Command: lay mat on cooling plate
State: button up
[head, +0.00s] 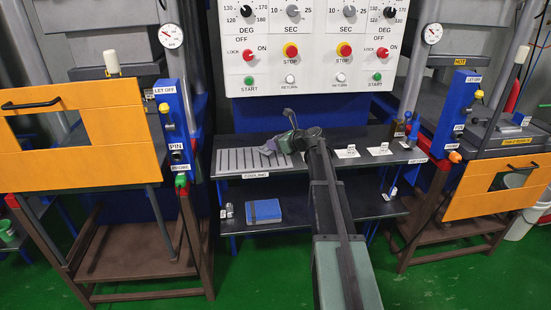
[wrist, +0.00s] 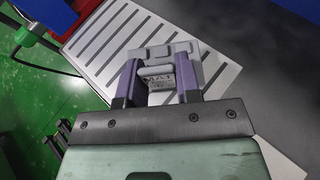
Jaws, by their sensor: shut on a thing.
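The grey mat (wrist: 172,53) has raised rectangular blocks and dark lettering on its near part. My gripper (wrist: 157,80) has its two purple fingers shut on the near part of the mat. The mat is over the pale slotted cooling plate (wrist: 100,38); I cannot tell whether it touches the plate. In the head view the cooling plate (head: 236,160) lies at the left of the dark shelf. My gripper (head: 273,146) is at the plate's right end there, and my arm hides part of that area.
The dark shelf (head: 400,150) carries white labelled cards (head: 346,152) right of my arm. A blue box (head: 263,211) sits on the lower shelf. A green connector with a black cable (wrist: 30,32) is near the plate's left edge.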

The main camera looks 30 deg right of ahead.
notch_tip(320, 180, down, 4)
jog(key=shift+r+b, duration=0.15)
jog(key=shift+b, duration=0.95)
jog(key=shift+r+p, duration=0.3)
jog(key=shift+r, duration=0.05)
jog(key=shift+f, duration=0.3)
jog(key=o, duration=1)
jog(key=shift+r, duration=0.1)
jog(key=shift+r, duration=0.35)
jog(key=p+v, duration=0.4)
jog(key=v, duration=0.8)
jog(key=shift+f+p, duration=0.3)
